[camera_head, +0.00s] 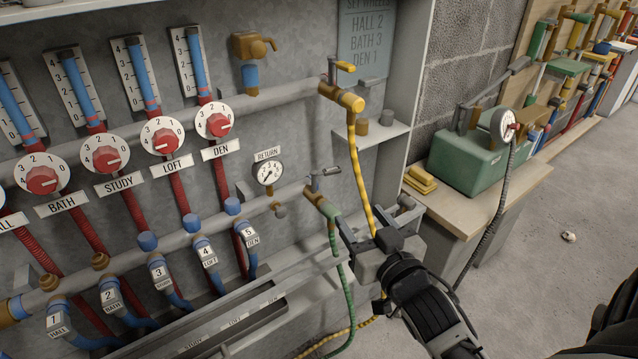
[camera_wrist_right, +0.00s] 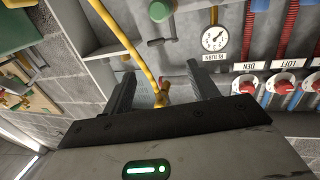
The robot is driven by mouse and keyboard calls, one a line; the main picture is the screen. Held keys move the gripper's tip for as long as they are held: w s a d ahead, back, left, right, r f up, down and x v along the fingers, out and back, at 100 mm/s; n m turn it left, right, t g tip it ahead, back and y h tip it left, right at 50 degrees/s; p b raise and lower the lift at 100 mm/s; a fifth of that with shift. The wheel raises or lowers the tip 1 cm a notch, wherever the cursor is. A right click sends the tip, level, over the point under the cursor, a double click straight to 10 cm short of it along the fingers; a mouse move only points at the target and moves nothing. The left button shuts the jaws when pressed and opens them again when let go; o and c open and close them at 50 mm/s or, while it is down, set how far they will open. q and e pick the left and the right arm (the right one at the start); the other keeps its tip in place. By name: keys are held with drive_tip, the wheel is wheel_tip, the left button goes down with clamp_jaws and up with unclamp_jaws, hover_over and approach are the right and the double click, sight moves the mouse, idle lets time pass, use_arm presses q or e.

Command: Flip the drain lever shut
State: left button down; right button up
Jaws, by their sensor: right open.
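No label in view marks the drain lever. A grey lever (camera_head: 325,172) sits on the lower brass valve with the green hose (camera_head: 333,235), right of the RETURN gauge (camera_head: 268,172). A yellow lever (camera_head: 343,66) sits on the upper brass valve (camera_head: 342,95) with the yellow hose (camera_head: 357,165). My right gripper (camera_head: 372,213) is open and empty, just right of and below the grey lever, in front of the wall. In the right wrist view, turned upside down, the upper brass valve (camera_wrist_right: 164,97) shows between the fingers; the grey lever (camera_wrist_right: 161,42) shows beyond them. My left gripper is out of view.
Red dials (camera_head: 107,155) and blue-capped hoses fill the wall at left. A small shelf (camera_head: 372,134) and the cabinet's side panel stand close by on the right. A bench with a green gauge box (camera_head: 462,160) is further right, with open floor beyond.

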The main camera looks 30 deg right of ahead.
sight(333, 172)
drive_tip(key=w+d+b, duration=0.1)
drive_tip(key=w, duration=0.4)
drive_tip(key=w+d+b, duration=0.1)
drive_tip(key=w, duration=0.4)
drive_tip(key=w+d+b, duration=0.1)
drive_tip(key=w, duration=0.4)
drive_tip(key=shift+d, duration=0.2)
drive_tip(key=shift+w+d, duration=0.1)
drive_tip(key=shift+w, duration=0.5)
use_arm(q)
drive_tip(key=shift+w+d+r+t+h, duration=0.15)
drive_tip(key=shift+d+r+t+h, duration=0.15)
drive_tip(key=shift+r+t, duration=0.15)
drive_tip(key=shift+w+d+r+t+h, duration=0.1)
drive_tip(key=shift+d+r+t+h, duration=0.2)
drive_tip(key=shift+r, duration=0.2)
